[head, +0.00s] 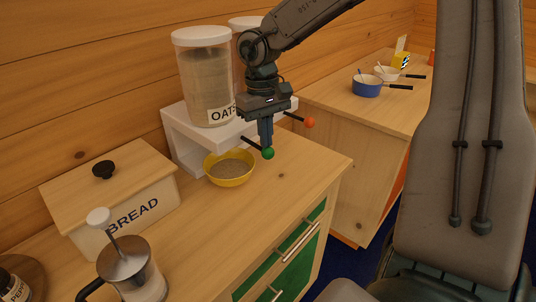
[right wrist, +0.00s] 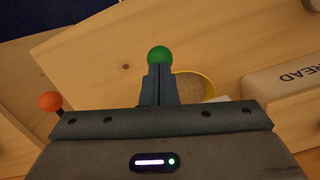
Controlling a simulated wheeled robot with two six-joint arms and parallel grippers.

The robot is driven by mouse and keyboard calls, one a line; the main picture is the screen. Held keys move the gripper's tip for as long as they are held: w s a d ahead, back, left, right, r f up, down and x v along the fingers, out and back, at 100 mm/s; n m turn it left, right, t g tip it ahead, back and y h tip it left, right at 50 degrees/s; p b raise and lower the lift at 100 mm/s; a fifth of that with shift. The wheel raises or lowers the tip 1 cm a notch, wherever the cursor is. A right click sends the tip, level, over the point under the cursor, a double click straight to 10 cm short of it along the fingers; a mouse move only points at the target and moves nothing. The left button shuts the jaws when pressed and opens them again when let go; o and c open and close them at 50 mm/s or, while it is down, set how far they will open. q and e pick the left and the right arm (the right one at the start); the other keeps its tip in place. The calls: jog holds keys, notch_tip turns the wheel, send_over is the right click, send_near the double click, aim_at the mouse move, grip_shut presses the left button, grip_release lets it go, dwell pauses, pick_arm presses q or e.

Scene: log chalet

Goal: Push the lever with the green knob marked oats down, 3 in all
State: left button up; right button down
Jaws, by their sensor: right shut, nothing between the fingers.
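The oats dispenser (head: 205,80) is a clear canister with a white lid, standing on a white stand (head: 188,140). Its black lever ends in a green knob (head: 267,153), which also shows in the right wrist view (right wrist: 159,54). My right gripper (head: 266,143) is shut and empty, with its fingertips right at the green knob from above; I cannot tell whether they touch. A yellow bowl (head: 231,180) holding oats sits on the counter below the stand. The right wrist view also shows the bowl (right wrist: 208,83), beside the fingers. My left gripper is not in view.
A second canister (head: 246,24) stands behind the arm, and a lever with an orange knob (head: 310,122) is close on the right. A bread box (head: 120,205) and a French press (head: 130,270) stand at left. The counter right of the bowl is clear.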

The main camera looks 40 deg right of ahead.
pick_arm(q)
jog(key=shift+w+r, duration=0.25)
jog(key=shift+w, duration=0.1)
pick_arm(e)
jog(key=shift+f, duration=0.2)
